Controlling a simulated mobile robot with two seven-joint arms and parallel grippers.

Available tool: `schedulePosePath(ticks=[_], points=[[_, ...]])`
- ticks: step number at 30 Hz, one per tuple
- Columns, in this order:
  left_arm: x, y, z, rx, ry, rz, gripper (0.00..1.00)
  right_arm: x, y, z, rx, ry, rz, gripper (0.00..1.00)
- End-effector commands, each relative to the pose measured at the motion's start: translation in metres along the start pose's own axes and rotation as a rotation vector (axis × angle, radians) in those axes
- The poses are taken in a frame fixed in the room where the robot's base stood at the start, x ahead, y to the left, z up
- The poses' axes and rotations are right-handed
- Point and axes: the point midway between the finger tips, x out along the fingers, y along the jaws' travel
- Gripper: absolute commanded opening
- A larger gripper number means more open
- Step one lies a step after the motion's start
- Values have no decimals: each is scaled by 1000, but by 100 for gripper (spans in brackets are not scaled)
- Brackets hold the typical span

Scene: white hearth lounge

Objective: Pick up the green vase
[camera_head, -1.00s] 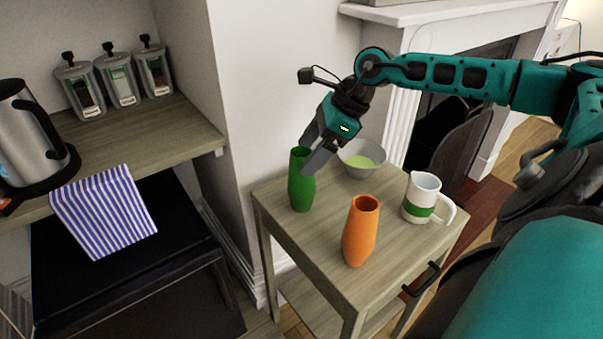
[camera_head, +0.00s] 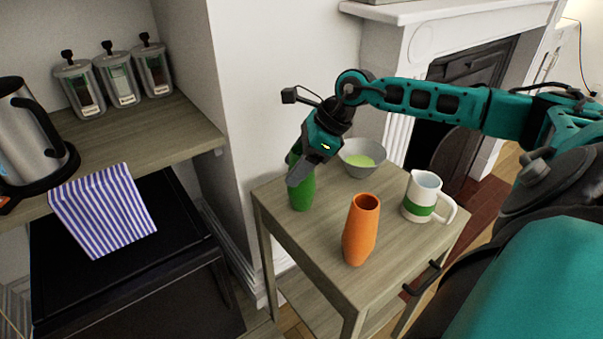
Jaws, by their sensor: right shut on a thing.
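The green vase (camera_head: 302,194) stands upright at the back left of the small wooden side table (camera_head: 297,239). My right gripper (camera_head: 298,172) comes down from above and is shut on the vase's upper part. The gripper hides part of the vase's top. The vase's base appears to be on the table top; I see no clear gap under it. My left gripper is not in view.
An orange vase (camera_head: 361,230) stands at the table's front. A white and green pitcher (camera_head: 420,197) is at the right, and a grey bowl (camera_head: 362,158) is at the back. A counter with a kettle (camera_head: 27,140), jars and a striped cloth (camera_head: 103,210) is at left.

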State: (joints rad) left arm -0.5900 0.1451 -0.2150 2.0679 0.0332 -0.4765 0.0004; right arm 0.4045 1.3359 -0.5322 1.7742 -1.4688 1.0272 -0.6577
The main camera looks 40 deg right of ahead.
Motion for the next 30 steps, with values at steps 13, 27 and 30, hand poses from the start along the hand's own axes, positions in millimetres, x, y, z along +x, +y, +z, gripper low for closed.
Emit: schedulePosePath(ticks=[13, 27, 30], points=[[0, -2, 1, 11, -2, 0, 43, 0, 0, 0, 0, 1, 1, 8], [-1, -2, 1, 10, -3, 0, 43, -2, 0, 2, -1, -1, -1, 0], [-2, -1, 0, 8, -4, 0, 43, -7, -1, 5, -1, -2, -2, 0]])
